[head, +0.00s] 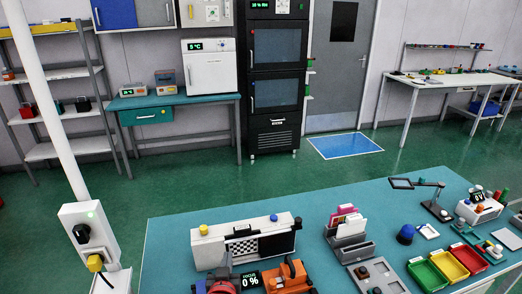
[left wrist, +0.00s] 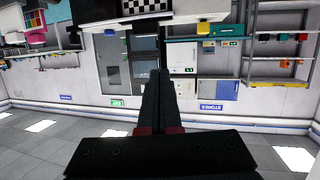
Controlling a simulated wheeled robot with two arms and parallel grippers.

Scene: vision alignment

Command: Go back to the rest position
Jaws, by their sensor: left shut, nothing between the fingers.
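My left gripper (left wrist: 159,76) is shut and empty in the left wrist view. Its two dark fingers lie together and point away from the camera, with red parts at their base. The wrist picture is upside down. A black-and-white checkered panel (head: 245,246) stands at the front of the blue-green workbench (head: 170,238) in the head view, against a long white box (head: 207,249). The checkered panel also shows at the top of the left wrist view (left wrist: 143,6), apart from the fingers. My right gripper is in neither view.
A card holder (head: 347,229), green, yellow and red trays (head: 429,274) and a magnifier lamp (head: 436,208) stand to the right. Green floor (head: 190,185) lies clear behind the bench.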

